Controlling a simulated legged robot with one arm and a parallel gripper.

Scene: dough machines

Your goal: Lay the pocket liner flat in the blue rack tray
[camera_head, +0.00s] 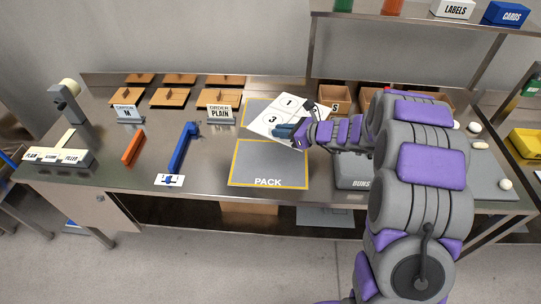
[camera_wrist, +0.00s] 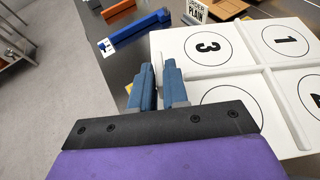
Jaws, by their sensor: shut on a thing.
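The pocket liner is a white board with four numbered square pockets; it shows tilted in the head view (camera_head: 272,108) and large in the wrist view (camera_wrist: 243,76). My gripper (camera_head: 284,131) is shut on the liner's near edge and holds it above the back of the PACK area. In the wrist view the blue fingers (camera_wrist: 158,88) pinch that edge. A blue piece (camera_head: 9,160) at the far left edge of the head view may be the blue rack tray; it is cut off, so I cannot tell. A yellow tray (camera_head: 525,143) stands at the far right.
The grey PACK mat (camera_head: 268,163) is bare. A blue long-handled tool (camera_head: 183,148) and an orange bar (camera_head: 133,149) lie left of it. Wooden lidded boxes (camera_head: 170,97) and an ORDER PLAIN sign (camera_head: 220,113) stand behind. A grey BUNS container (camera_head: 354,170) is right of the mat.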

